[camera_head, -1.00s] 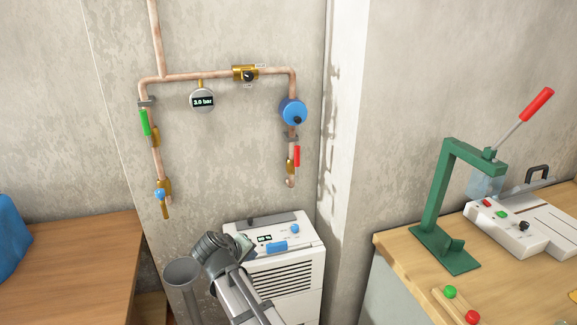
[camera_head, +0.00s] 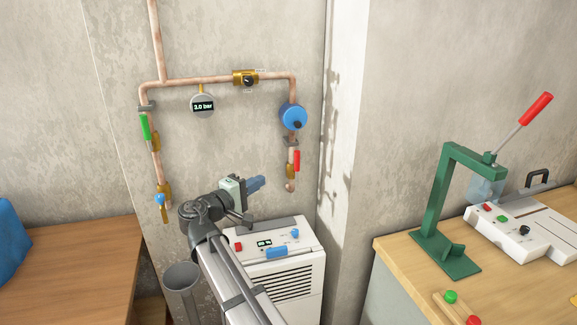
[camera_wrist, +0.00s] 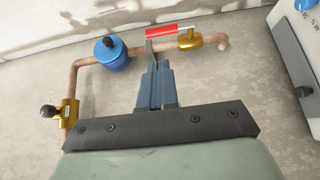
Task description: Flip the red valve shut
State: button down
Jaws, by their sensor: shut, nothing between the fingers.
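The red valve (camera_head: 297,160) is a red lever on a brass body (camera_head: 290,171) low on the right copper pipe. Its lever lies along the pipe. In the wrist view the red lever (camera_wrist: 170,31) lies alongside the pipe, beyond my fingertips. My gripper (camera_head: 258,183) is shut and empty, left of and slightly below the red valve, pointing towards it. In the wrist view my gripper's blue fingers (camera_wrist: 157,66) are together, and their tips look close to the pipe and lever. I cannot tell whether they touch.
A blue round fitting (camera_head: 292,117) sits above the red valve. A green-handled valve (camera_head: 145,127) and a gauge reading 3.0 bar (camera_head: 203,105) are to the left. A white dehumidifier-like unit (camera_head: 290,265) stands below. A bench with a green press (camera_head: 445,250) is at right.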

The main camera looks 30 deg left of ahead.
aim_at(297, 160)
dwell(0.3)
jog(key=w+d, duration=0.1)
jog(key=w, duration=0.8)
jog(key=w+d, duration=0.1)
jog(key=w, duration=0.3)
jog(key=shift+w+d, duration=0.35)
jog(key=w+d+m+g, duration=0.1)
jog(key=w+d+r+m+g+y, duration=0.1)
jog(key=g, duration=0.1)
jog(key=w+d+f+m+g+y, duration=0.2)
jog(key=w+d+m+g+y, duration=0.2)
jog(key=g, duration=0.4)
jog(key=shift+w+d+f+y, duration=0.15)
jog(key=shift+f+y, duration=0.1)
jog(key=shift+y, duration=0.45)
jog(key=shift+f, duration=0.1)
